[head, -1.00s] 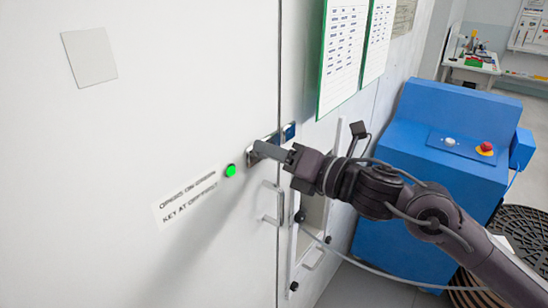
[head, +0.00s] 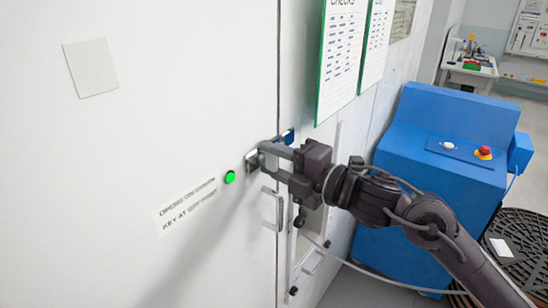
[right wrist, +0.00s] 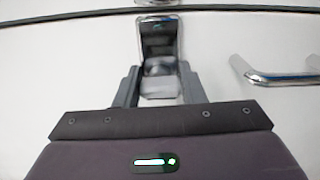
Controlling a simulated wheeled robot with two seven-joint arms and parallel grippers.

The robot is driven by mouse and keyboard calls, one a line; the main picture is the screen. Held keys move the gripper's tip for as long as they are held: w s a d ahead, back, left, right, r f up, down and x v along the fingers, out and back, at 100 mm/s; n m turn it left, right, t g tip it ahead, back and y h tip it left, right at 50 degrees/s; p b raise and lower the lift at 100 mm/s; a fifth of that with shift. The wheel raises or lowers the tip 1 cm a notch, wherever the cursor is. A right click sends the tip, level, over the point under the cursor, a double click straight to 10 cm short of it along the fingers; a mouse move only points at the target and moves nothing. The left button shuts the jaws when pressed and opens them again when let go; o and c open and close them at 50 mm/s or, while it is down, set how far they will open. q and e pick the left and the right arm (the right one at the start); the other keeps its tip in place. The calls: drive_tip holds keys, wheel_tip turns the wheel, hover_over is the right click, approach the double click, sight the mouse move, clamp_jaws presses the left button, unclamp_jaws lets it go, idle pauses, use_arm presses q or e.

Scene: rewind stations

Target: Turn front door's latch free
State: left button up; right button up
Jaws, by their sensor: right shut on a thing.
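The front door (head: 140,120) is a large white panel, with its edge seam running down the middle of the head view. The latch (head: 251,163) is a metal fitting at that seam, partly hidden by my gripper; in the right wrist view its dark, shiny plate (right wrist: 158,38) runs up toward the seam. My right gripper (head: 268,161) is shut on the latch, with one finger on each side of its grip part (right wrist: 158,70). My left gripper is in neither view.
A green-lit button (head: 230,177) and a printed label (head: 187,208) are left of the latch. A bar handle (head: 270,208) is below it and shows in the right wrist view (right wrist: 275,72). A blue console (head: 425,180) with a red button stands at the right.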

drive_tip(key=shift+m, duration=0.4)
drive_tip(key=o, duration=1)
drive_tip(key=shift+d, duration=0.1)
drive_tip(key=b+v, duration=0.3)
drive_tip(key=v, duration=0.4)
drive_tip(key=shift+s+d, duration=0.2)
